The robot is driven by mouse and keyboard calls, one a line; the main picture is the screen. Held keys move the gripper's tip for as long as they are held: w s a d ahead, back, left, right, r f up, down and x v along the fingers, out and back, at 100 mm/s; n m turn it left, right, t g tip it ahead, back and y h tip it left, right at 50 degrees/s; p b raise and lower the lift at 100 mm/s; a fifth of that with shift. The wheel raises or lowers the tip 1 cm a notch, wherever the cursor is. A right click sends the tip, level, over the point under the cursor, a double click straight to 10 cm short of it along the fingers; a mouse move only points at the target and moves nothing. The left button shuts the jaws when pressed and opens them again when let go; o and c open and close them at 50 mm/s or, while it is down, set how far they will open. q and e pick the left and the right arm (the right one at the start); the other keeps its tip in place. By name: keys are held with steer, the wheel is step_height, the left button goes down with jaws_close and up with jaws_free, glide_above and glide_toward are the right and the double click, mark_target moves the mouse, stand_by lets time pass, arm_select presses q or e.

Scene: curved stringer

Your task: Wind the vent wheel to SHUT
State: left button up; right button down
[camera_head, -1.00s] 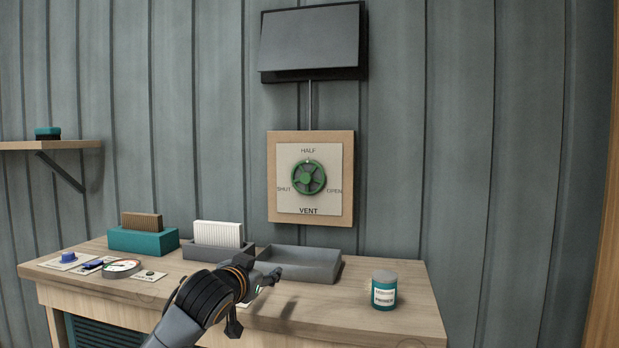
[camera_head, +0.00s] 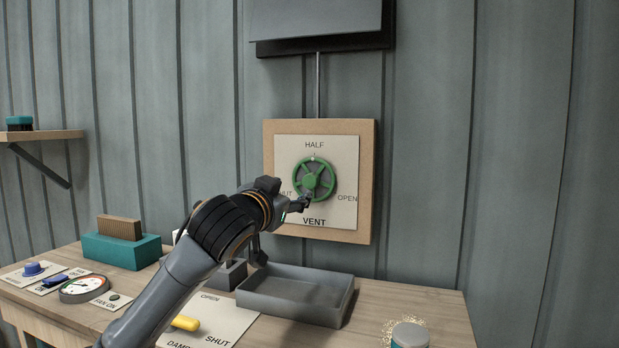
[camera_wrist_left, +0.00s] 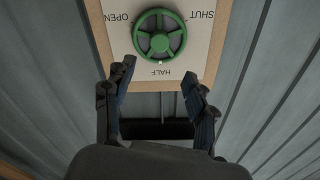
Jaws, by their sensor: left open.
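The green spoked vent wheel (camera_head: 314,180) is on a pale plate (camera_head: 345,215) marked HALF at the top, OPEN at the right and VENT below. The SHUT label at the left is partly hidden by my gripper. A small pale mark on the wheel's rim is at the top, by HALF. My left gripper (camera_head: 300,204) is in front of the plate, at the wheel's lower left in the head view. In the wrist view the wheel (camera_wrist_left: 160,36) shows upside down, beyond the open, empty fingers (camera_wrist_left: 158,72). I see no clear contact. My right gripper is not in view.
Below on the bench are a grey tray (camera_head: 295,308), a teal block holder (camera_head: 122,250), a gauge (camera_head: 84,288), a damper plate with a yellow handle (camera_head: 186,323) and a jar (camera_head: 410,335). The wall right of the plate is clear.

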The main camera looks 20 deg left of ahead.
mark_target(309, 183)
arm_select(q)
steer(key=w+p, duration=0.5)
steer(key=w, duration=0.6)
steer(key=shift+w+d, duration=0.2)
steer(key=shift+w+f, duration=0.1)
steer(key=shift+w, duration=0.25)
steer(key=c, duration=1.2)
steer(key=shift+o, duration=0.2)
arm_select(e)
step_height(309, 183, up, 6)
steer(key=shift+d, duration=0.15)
arm_select(q)
steer(key=shift+f, duration=0.1)
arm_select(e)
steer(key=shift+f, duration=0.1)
